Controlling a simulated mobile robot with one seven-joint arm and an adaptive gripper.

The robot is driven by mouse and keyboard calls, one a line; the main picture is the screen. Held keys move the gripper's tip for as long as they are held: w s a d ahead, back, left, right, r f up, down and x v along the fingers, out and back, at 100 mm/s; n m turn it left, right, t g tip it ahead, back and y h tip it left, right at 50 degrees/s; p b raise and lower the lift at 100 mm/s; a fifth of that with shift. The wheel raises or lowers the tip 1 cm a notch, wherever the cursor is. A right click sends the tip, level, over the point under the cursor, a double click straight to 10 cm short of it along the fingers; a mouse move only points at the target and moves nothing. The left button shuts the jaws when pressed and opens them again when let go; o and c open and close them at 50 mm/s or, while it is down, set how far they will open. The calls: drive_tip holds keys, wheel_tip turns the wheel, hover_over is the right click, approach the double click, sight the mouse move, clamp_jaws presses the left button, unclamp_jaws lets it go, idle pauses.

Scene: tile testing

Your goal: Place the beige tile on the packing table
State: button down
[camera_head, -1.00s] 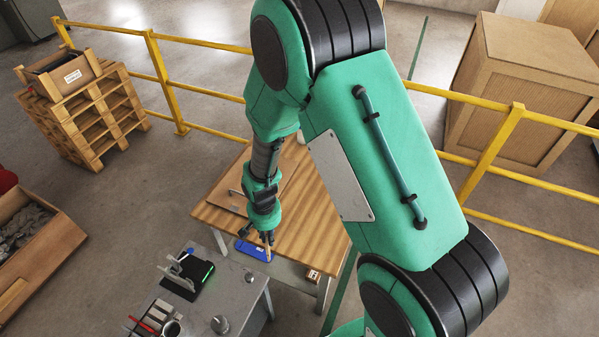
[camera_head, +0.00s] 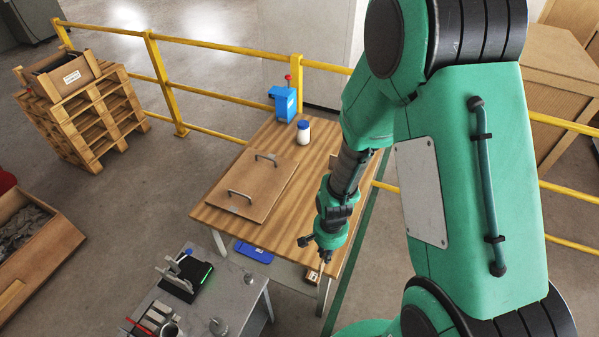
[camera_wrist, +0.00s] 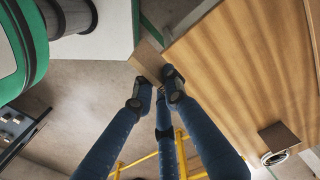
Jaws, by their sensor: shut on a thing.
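My gripper (camera_head: 315,250) hangs over the front right part of the wooden packing table (camera_head: 280,228) in the head view. In the wrist view my gripper (camera_wrist: 160,85) is shut on the beige tile (camera_wrist: 147,60), a small flat brownish piece. The tile shows beside the edge of the wooden tabletop (camera_wrist: 235,60). The height of the tile over the table cannot be told.
A brown board with two handles (camera_head: 245,190) lies on the table's left half. A white jar with blue lid (camera_head: 303,135) and a blue device (camera_head: 284,102) stand at the back. A grey bench (camera_head: 240,285) holds a black device (camera_head: 187,275). The middle tabletop is clear.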

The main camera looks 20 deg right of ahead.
drive_tip(key=shift+f, duration=2.5)
drive_tip(key=w+d+f+b, duration=0.1)
drive_tip(key=w+d, duration=0.1)
drive_tip(key=w, duration=1.4)
drive_tip(key=shift+f, duration=0.25)
drive_tip(key=shift+d+f, duration=0.1)
drive_tip(key=shift+f+b, duration=0.5)
drive_tip(key=shift+f, duration=1.15)
drive_tip(key=shift+f, duration=0.2)
drive_tip(key=c, duration=1.8)
unclamp_jaws()
drive_tip(key=shift+o, duration=0.2)
drive_tip(key=shift+r, duration=0.15)
